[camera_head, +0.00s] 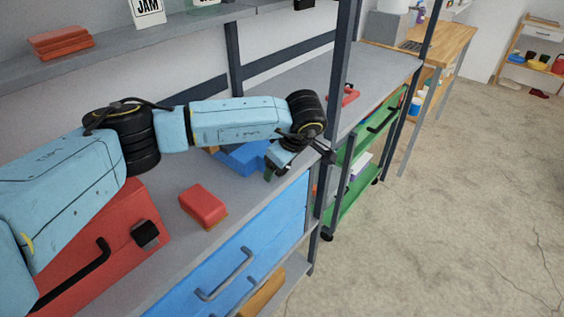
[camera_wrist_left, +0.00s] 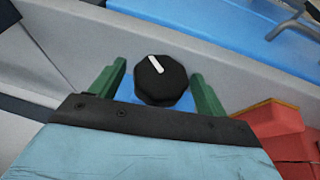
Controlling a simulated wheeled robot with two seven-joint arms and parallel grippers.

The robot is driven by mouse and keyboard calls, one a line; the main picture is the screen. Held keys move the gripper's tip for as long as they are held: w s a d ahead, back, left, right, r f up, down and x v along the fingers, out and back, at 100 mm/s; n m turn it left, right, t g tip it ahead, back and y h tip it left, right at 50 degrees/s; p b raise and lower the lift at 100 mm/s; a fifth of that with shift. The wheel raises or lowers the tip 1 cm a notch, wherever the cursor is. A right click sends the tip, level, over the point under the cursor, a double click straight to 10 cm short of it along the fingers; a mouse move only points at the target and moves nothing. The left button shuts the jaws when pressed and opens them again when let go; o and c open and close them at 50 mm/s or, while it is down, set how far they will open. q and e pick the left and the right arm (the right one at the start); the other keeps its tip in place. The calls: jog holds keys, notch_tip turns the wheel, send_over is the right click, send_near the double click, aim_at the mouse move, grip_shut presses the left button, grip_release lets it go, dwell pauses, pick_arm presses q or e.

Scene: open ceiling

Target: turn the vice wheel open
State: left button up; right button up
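The vice wheel is a black, many-sided knob (camera_wrist_left: 162,84) with a white mark, in the middle of the left wrist view. A blue vice body (camera_head: 238,158) sits on the grey shelf in the head view, and a bit of blue shows behind the knob in the wrist view. My left gripper (camera_head: 277,170) is at the right end of the vice. Its green fingers stand apart on either side of the knob in the wrist view (camera_wrist_left: 157,82), with small gaps showing. My right gripper is not in view.
A red box (camera_head: 203,205) lies on the shelf near the vice. A red toolbox (camera_head: 140,215) stands under my left arm. A blue drawer (camera_head: 235,268) is below the shelf edge. A dark upright post (camera_head: 342,75) stands close right of my wrist. The floor at right is clear.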

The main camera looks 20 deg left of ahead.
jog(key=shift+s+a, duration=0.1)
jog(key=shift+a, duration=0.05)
pick_arm(q)
jog(key=shift+r, duration=0.15)
jog(key=v, duration=1.3)
jog(key=shift+p, duration=0.4)
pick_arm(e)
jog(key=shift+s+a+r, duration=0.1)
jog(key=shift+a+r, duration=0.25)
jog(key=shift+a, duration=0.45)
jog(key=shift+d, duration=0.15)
